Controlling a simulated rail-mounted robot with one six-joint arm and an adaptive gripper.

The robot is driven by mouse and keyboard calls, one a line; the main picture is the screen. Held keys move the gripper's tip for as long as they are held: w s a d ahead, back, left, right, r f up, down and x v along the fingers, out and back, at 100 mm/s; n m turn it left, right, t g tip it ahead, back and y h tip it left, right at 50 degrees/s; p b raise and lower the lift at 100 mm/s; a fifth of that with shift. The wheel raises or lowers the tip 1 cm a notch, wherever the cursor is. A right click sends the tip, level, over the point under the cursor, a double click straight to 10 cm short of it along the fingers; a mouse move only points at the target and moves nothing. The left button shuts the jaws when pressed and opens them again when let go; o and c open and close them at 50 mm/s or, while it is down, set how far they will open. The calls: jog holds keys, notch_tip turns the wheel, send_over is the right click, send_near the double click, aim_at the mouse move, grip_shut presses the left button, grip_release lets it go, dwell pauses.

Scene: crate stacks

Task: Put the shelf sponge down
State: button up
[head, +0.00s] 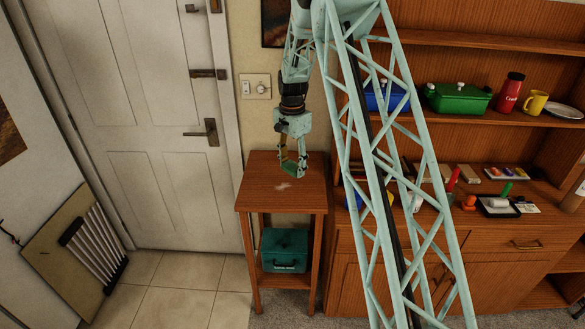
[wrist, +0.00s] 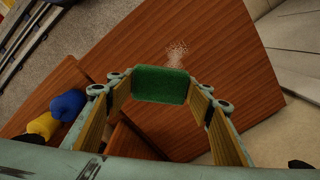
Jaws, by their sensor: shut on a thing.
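The green sponge (wrist: 160,84) is held between the two fingertips of my gripper (wrist: 159,92) in the wrist view. In the head view my gripper (head: 292,168) points down over the small wooden side table (head: 258,196). The sponge is hard to make out there between the fingers. The table top (wrist: 235,60) fills much of the wrist view below the sponge. A pale speckled patch (head: 283,186) lies on the top, just in front of the gripper; it also shows in the wrist view (wrist: 177,52). The sponge appears above the top; the exact gap cannot be told.
A teal box (head: 284,250) sits on the table's lower shelf. A wooden cabinet (head: 480,245) with many small items stands close on the right. A white door (head: 130,110) is on the left. The table top is otherwise clear.

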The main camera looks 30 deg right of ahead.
jog(key=shift+a, duration=0.1)
dwell(0.4)
jog(key=s+a+r+n+b, duration=0.1)
jog(key=a+n, duration=0.3)
jog(key=a, duration=0.4)
jog(key=s+a+r+n+b, duration=0.1)
jog(key=a+r+n+b, duration=0.2)
jog(key=a, duration=0.5)
jog(key=s+a+r+n+b, duration=0.2)
jog(key=a+r+n+b, duration=0.1)
jog(key=a, duration=0.5)
jog(key=shift+a+r+n, duration=0.2)
jog(key=shift+r+n, duration=0.25)
jog(key=shift+n, duration=0.35)
jog(key=shift+d, duration=0.15)
